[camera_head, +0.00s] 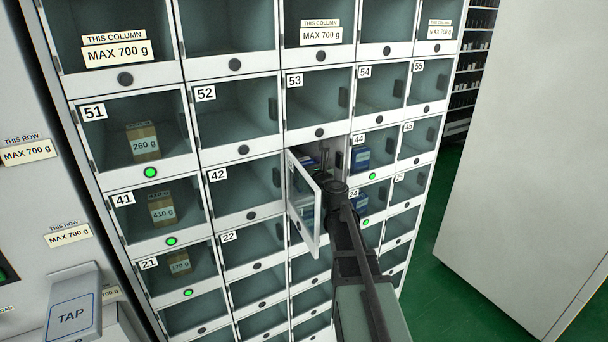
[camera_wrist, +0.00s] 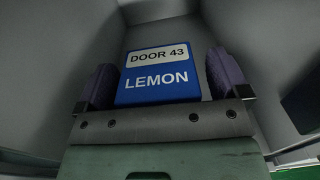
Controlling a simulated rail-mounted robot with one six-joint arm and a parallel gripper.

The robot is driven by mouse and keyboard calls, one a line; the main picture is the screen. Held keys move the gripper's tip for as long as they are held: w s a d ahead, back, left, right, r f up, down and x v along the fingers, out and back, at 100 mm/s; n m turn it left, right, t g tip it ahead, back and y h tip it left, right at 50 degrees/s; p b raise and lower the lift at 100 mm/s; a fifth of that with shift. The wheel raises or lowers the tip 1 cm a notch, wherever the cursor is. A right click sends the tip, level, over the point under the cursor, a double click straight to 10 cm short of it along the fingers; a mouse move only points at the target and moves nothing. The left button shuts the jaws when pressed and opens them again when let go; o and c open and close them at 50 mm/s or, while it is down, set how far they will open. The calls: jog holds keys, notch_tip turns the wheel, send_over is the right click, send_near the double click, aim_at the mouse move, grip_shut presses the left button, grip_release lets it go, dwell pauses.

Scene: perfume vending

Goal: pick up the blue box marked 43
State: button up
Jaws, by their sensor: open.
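In the wrist view, the blue box (camera_wrist: 157,86) reads "DOOR 43" on a pale label and "LEMON" below it. It sits inside a grey compartment. My gripper (camera_wrist: 160,82) is open, with one purple finger pad on each side of the box; a narrow gap shows at the right finger, and I cannot tell whether the left one touches. In the head view, my arm reaches into the compartment with the open door (camera_head: 304,203), below the one marked 53. My arm and that door hide the box there.
The open door swings out just left of my arm. Compartment 44 (camera_head: 373,152), with a blue box (camera_head: 360,157), is to the right. Compartments 51, 41 and 21 hold tan weight-marked boxes (camera_head: 143,142). A large pale panel (camera_head: 530,150) stands at the right above green floor.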

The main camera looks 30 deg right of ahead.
jog(key=c, duration=1.1)
jog(key=shift+o, duration=0.2)
